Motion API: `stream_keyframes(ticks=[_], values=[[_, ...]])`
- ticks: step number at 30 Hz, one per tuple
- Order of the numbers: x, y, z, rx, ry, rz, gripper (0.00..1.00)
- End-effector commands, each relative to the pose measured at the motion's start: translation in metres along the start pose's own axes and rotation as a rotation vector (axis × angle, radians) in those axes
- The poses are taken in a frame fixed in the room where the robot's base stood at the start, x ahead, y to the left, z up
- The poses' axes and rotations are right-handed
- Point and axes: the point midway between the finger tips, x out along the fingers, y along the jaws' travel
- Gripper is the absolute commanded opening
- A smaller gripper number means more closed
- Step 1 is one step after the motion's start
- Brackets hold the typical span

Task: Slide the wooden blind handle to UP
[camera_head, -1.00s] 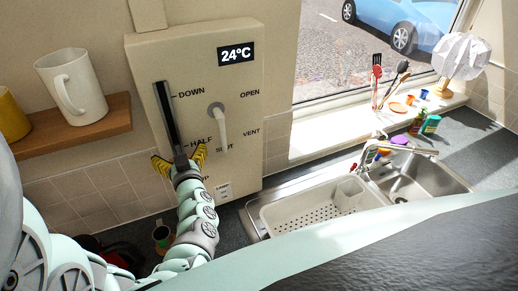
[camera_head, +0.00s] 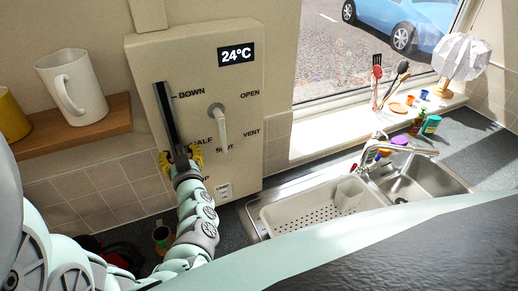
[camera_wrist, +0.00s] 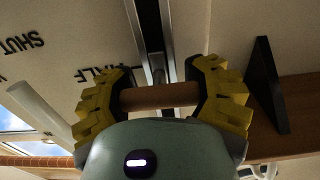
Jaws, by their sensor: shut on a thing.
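The blind control panel (camera_head: 235,85) is a beige box on the wall with a dark vertical slot (camera_head: 167,110). DOWN is printed at the slot's top and HALF lower down. The lowest label is mostly hidden by my gripper, with only its last letter showing. My gripper (camera_head: 181,157) has yellow padded fingers and sits at the slot near HALF. In the wrist view, my gripper (camera_wrist: 161,92) is shut on the wooden handle (camera_wrist: 160,96), a short round bar held crosswise between the fingers in front of the slot. The head view hides most of the handle.
A grey lever (camera_head: 220,125) with OPEN, VENT and SHUT labels stands right of the slot. A wooden shelf (camera_head: 75,137) with a white mug (camera_head: 72,85) is at left. A sink (camera_head: 415,183) with a white drainer (camera_head: 310,212) lies at right.

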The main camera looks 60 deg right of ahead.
Motion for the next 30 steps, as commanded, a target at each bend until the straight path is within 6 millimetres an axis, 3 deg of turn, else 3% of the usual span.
stream_keyframes(ticks=[5, 10, 24, 30], values=[[-0.001, 0.0, 0.002, 0.0, -0.002, 0.0, 0.13], [-0.001, 0.0, 0.019, 0.0, -0.003, -0.001, 0.12], [-0.002, -0.001, 0.116, 0.0, -0.01, -0.001, 0.13], [-0.002, 0.0, 0.143, -0.001, -0.01, 0.0, 0.13]])
